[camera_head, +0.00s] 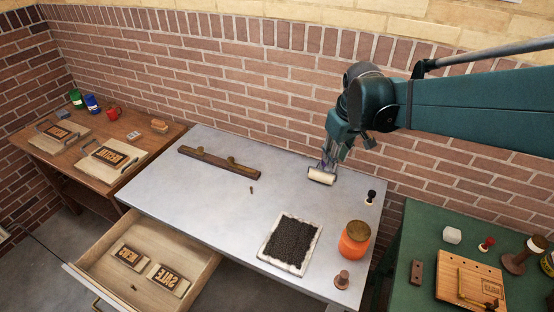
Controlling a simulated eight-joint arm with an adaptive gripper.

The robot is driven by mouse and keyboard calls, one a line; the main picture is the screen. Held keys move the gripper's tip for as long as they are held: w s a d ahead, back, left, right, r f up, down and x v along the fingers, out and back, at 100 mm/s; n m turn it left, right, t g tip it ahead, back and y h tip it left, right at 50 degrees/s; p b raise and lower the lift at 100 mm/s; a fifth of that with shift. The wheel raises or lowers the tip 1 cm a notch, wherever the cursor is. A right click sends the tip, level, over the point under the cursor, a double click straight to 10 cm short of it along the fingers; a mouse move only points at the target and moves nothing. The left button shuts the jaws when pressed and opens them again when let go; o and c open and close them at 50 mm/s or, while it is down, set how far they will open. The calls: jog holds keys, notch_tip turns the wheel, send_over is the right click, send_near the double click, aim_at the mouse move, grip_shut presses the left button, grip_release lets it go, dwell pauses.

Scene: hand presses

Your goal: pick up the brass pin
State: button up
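A very small brownish upright piece (251,189), which looks like the brass pin, stands on the grey metal table (215,205) near its middle. It is too small to make out in detail. My gripper (325,168) points down at the table's back right, well to the right of the pin and apart from it. A cream cylinder (321,176) lies right at the fingertips. I cannot tell whether the fingers hold it or are only beside it.
A dark wooden bar (218,162) lies behind the pin. A tray of dark grains (291,244), an orange jar (355,239), a copper-coloured stamp (342,280) and a black-handled tool (370,196) stand to the right. An open drawer (190,240) juts out in front. The table around the pin is clear.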

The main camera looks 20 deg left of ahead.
jog(key=w+a+f+n+g, duration=0.15)
jog(key=a+f, duration=0.25)
jog(key=a, duration=0.4)
jog(key=a+f+n, duration=0.2)
jog(key=a+f, duration=0.2)
jog(key=a, duration=0.4)
jog(key=n+h+p, duration=0.1)
jog(key=n, duration=0.2)
send_over(251, 187)
jog(key=shift+g, duration=0.45)
jog(key=shift+f, duration=5.95)
jog(key=shift+f, duration=1.3)
jog(key=shift+f, duration=2.6)
grip_shut()
